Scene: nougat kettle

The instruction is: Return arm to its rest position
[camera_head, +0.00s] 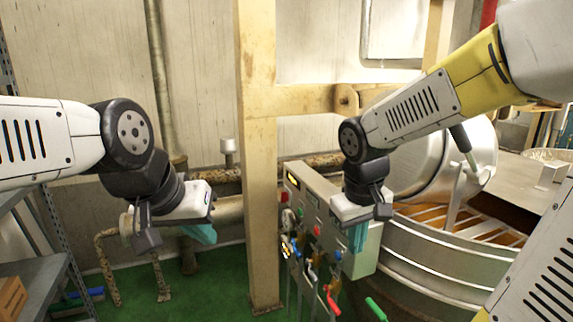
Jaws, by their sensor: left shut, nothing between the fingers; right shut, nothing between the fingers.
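My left gripper (200,234) hangs at the left of the head view, in front of the pale wall and rusty pipes. Its teal fingers are shut with nothing between them. My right gripper (358,238) hangs right of the middle, in front of the control panel (312,215), and hides part of it. Its teal fingers point down and are shut and empty. I cannot tell how far it is from the panel.
A beige post (258,150) stands between my two grippers. The large metal kettle (425,250) is at the right, with several coloured valve handles left of it. A grey shelf (40,285) holds a cardboard box at lower left. Green floor (215,285) lies below.

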